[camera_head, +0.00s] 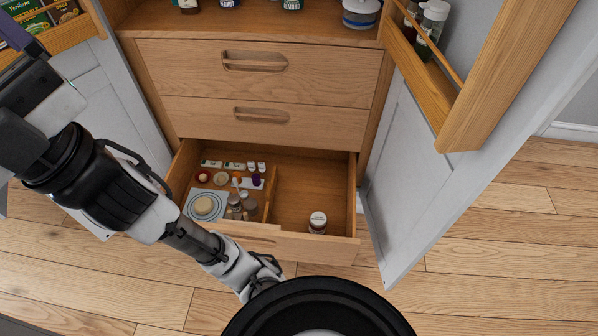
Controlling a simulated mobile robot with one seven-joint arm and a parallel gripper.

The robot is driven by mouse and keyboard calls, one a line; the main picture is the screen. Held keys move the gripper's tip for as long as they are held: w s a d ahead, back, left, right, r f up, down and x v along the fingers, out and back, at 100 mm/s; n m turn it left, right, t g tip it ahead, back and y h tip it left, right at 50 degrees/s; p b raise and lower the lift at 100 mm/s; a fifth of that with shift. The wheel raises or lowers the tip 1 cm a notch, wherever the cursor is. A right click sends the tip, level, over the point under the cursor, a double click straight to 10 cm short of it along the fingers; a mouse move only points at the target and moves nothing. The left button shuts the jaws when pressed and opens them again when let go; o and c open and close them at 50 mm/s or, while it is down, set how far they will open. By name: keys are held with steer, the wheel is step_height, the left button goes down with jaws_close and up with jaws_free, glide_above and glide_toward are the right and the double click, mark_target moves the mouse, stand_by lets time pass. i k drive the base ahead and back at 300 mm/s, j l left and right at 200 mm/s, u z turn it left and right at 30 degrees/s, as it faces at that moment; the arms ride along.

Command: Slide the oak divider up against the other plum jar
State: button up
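The oak divider (268,193) stands upright in the open bottom drawer (345,206), running front to back and splitting it into two compartments. A jar with a white lid and a dark body (318,222) stands alone near the front of the right compartment, apart from the divider. The left compartment is crowded; a small purple-topped item (257,180) stands near the divider. At this size I cannot tell for sure which jars are plum. My arm crosses the left side of the view, over the floor and past the drawer's front left corner; my gripper's fingertips do not show.
Left of the divider are jars (251,208), small packets (235,166) and a round item on a patterned mat (203,206). Most of the right compartment is bare. An open cabinet door (405,185) stands close on the right. Two shut drawers (258,72) are above.

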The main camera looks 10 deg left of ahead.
mark_target(270, 194)
steer(key=u, duration=0.55)
steer(key=k+l, duration=0.2)
steer(key=k, duration=0.15)
steer(key=i+l+u, duration=0.1)
steer(key=i, duration=0.2)
steer(key=i+l, duration=0.15)
steer(key=i, duration=0.15)
steer(key=u, duration=0.05)
